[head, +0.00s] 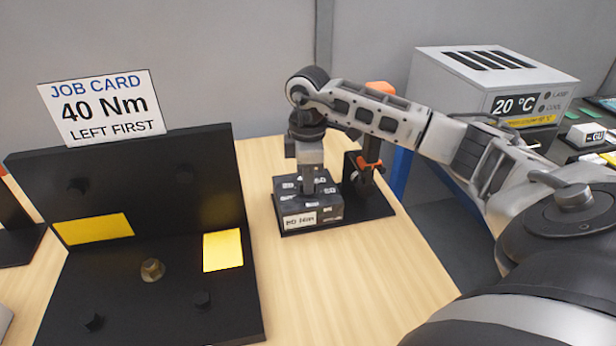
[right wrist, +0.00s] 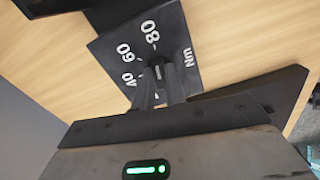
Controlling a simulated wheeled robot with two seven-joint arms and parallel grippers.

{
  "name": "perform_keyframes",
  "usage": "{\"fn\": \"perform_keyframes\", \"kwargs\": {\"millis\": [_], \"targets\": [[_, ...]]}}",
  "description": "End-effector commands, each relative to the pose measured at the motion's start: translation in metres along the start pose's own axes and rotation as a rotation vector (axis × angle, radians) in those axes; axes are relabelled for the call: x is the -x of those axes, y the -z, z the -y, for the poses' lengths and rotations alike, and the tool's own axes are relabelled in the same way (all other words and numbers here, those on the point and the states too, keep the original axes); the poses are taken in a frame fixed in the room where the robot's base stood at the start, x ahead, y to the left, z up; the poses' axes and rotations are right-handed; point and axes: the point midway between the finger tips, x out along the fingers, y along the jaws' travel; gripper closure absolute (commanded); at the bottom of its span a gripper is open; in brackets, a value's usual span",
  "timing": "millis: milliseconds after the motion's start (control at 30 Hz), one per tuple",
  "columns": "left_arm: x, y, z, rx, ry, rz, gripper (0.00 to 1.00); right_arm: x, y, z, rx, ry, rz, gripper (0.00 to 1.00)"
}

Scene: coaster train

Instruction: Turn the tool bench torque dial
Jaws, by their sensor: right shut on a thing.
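The torque dial box (head: 300,221) is a small dark block with a white label on its front, standing on a black base plate (head: 372,207) on the wooden bench. In the right wrist view its dark top face (right wrist: 112,62) carries white marks 40, 60, 80 and Nm. My right gripper (head: 308,188) points down onto the box from above. In the right wrist view its two fingers (right wrist: 162,82) are shut on the dial's small dark knob (right wrist: 157,67). The fingers partly hide the knob, so I cannot tell its exact setting. My left gripper is not in view.
A job card (head: 101,107) reading "40 Nm LEFT FIRST" stands behind a black fixture (head: 200,316) with yellow patches and a bolt (head: 152,270). An orange and black tool holder (head: 368,165) stands close beside the dial box. A 20 °C unit (head: 490,82) is at right.

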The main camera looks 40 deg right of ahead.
Motion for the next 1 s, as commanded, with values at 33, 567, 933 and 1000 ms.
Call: {"fn": "perform_keyframes", "kwargs": {"millis": [33, 567, 933, 1000], "targets": [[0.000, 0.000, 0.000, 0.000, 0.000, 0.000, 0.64, 0.002, -0.001, -0.002, -0.004, -0.007, 0.001, 1.00], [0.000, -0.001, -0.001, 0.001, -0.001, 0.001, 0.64, 0.002, 0.000, -0.001, 0.000, -0.002, 0.000, 0.65], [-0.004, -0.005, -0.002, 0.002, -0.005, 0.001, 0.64, 0.064, 0.001, -0.001, 0.000, -0.008, -0.006, 0.65], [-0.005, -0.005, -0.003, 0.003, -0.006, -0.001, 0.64, 0.082, 0.000, -0.001, 0.000, -0.008, -0.005, 0.65]]}}
